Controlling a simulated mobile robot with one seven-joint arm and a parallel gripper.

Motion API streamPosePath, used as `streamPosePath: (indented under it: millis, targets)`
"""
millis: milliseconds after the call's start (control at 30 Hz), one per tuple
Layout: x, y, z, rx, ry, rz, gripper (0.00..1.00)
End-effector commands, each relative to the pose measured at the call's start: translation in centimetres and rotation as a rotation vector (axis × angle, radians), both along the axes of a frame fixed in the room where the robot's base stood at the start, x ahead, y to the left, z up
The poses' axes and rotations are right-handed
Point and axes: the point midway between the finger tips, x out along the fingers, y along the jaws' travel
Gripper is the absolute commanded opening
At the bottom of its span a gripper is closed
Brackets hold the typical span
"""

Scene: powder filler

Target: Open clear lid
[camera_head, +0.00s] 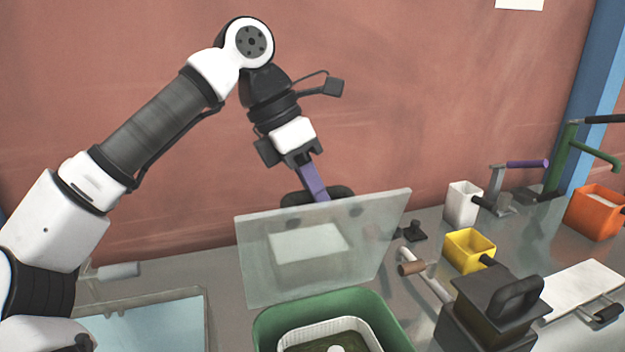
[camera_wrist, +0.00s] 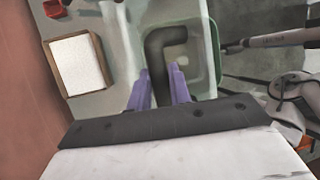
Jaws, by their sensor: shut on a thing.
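The clear lid (camera_head: 375,235) is a see-through rectangular panel, tilted steeply up above the green bin (camera_head: 268,323). Its lower edge is near the bin's far rim; I cannot tell whether they touch. My gripper (camera_head: 320,196), with purple fingers, is behind the lid's upper edge, shut on the lid's dark handle (camera_head: 343,190). In the wrist view, the fingers (camera_wrist: 160,88) are on either side of the curved dark handle (camera_wrist: 155,55), with the green bin's rim (camera_wrist: 216,50) beyond. The fingers' exact contact is partly hidden.
A white box (camera_head: 463,204), a yellow box (camera_head: 470,249) and a dark handled block (camera_head: 492,310) stand to the right. An orange box (camera_head: 595,212) is farther right. A light blue tray (camera_head: 150,325) lies at left. The red wall (camera_head: 400,100) is close behind.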

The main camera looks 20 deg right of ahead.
Motion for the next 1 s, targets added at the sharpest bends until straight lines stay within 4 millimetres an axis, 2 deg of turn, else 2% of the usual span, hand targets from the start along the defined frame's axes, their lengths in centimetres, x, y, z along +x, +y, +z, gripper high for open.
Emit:
streamPosePath:
  millis: [33,367,400,533,867,1000]
  targets:
    - [0.2,0.2,-0.8,0.017,0.007,0.003,0.00]
    - [0.1,0.2,-0.8,0.018,0.008,0.003,0.00]
    - [0.1,0.2,-0.8,0.018,0.008,0.003,0.25]
    - [0.1,0.1,-0.6,0.013,0.007,0.002,0.41]
    - [0.1,0.1,-0.1,0.007,0.006,0.002,0.41]
    - [0.4,0.7,1.3,0.006,0.005,0.003,0.41]
